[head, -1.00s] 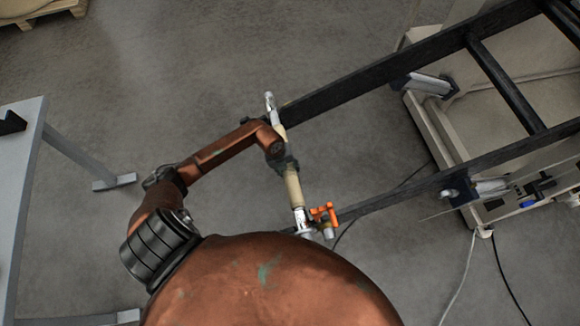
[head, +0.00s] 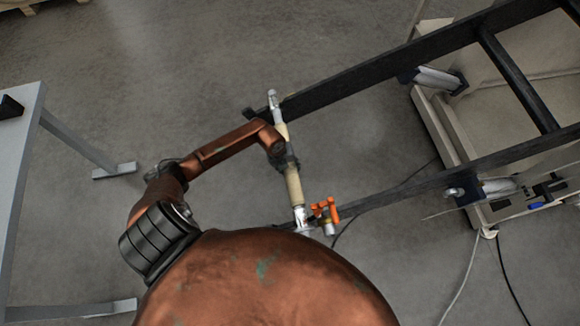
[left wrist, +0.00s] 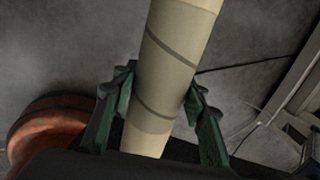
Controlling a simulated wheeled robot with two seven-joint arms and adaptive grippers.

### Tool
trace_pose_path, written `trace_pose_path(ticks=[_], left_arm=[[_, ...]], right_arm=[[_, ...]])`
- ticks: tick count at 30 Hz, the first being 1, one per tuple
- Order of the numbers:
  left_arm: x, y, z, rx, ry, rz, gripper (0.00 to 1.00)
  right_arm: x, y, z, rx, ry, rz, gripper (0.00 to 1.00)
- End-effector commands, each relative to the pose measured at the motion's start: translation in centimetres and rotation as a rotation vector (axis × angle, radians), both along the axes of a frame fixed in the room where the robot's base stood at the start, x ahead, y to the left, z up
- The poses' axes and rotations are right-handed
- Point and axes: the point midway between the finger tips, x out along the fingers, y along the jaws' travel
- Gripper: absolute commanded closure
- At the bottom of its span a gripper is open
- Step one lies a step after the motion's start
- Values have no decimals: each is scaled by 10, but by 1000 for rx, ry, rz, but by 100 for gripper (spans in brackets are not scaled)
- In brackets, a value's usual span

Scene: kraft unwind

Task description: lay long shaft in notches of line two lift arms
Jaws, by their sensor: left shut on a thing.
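The long shaft (head: 293,187) has a tan middle and pale metal ends, and runs steeply across the head view. My left gripper (head: 287,162) is shut around its tan part. In the left wrist view the tan tube (left wrist: 178,50), with dark slanting bands, passes between the green fingers of the gripper (left wrist: 158,103). Two long black lift arms (head: 385,81) (head: 405,187) reach in from the right. The shaft's upper end crosses near the far arm's tip. Its lower end is near the near arm's tip. I cannot tell whether the shaft sits in the notches.
An orange clamp-like part (head: 325,210) is beside the shaft's lower end. The pale machine base (head: 450,143) stands at right, with cylinders and cables. A grey table (head: 22,150) is at left. Open floor lies between.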

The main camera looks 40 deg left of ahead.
Motion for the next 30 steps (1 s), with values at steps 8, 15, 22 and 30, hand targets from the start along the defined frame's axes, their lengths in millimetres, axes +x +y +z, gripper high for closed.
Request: trace_pose_path(ticks=[8, 15, 22, 30], left_arm=[[3, -1, 3, -2, -7, 0, 59], [2, -1, 2, -2, -5, 0, 43], [1, 0, 1, -1, -2, 0, 39], [-3, 3, 16, 2, -1, -1, 39]], right_arm=[[1, 0, 1, 0, -1, -1, 60], [1, 0, 0, 0, -1, -1, 60], [1, 0, 0, 0, -1, 0, 60], [0, 0, 0, 0, 0, 0, 60]])
